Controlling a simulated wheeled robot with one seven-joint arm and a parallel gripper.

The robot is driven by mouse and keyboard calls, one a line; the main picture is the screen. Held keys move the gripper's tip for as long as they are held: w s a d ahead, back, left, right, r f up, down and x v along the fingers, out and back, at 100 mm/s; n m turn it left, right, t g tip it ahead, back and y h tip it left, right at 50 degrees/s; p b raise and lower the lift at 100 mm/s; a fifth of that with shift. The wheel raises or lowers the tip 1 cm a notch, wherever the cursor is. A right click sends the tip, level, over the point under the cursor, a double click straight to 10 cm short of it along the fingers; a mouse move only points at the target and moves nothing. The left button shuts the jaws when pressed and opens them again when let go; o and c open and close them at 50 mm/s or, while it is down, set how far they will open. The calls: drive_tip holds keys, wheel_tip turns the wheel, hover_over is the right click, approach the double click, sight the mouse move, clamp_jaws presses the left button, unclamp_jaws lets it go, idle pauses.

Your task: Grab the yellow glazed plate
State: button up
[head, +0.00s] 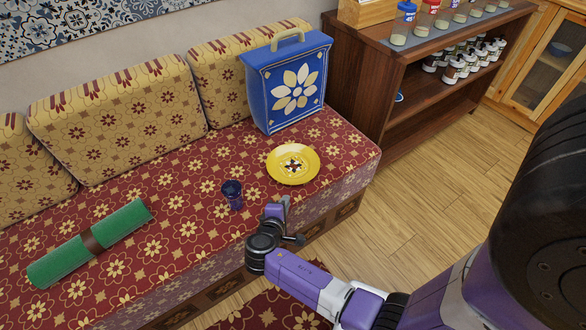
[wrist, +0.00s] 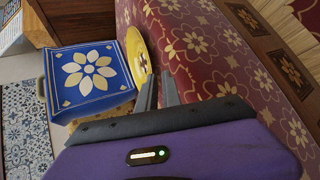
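The yellow glazed plate (head: 280,175) lies on the red patterned bench seat (head: 180,230), near its right end. It has a dark and white floral centre. In the wrist view the plate (wrist: 134,42) appears edge-on beyond my fingertips. My gripper (head: 288,215) is at the front edge of the seat, on the near side of the plate and apart from it. In the wrist view my gripper (wrist: 160,84) has its two fingers spread with a gap between them, and nothing is held.
A dark blue cup (head: 232,194) stands left of the plate. A blue flowered box with a handle (head: 288,85) stands behind it. A rolled green mat (head: 92,243) lies at the left. A wooden shelf with jars (head: 360,90) stands right. Floor (head: 420,195) is clear beside the bench.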

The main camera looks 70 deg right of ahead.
sight(292, 183)
drive_tip(key=shift+w+d+r+g+h, duration=0.15)
drive_tip(key=shift+d+r+h, duration=0.05)
drive_tip(key=shift+d, duration=0.3)
drive_tip(key=shift+w+d+r+g+h, duration=0.15)
drive_tip(key=shift+d+h, duration=0.05)
drive_tip(key=shift+d, duration=0.3)
drive_tip(key=b+x, duration=0.1)
drive_tip(key=x, duration=0.6)
drive_tip(key=shift+w+d, duration=0.1)
drive_tip(key=shift+d, duration=0.05)
drive_tip(key=shift+c, duration=0.2)
clamp_jaws()
idle(0.5)
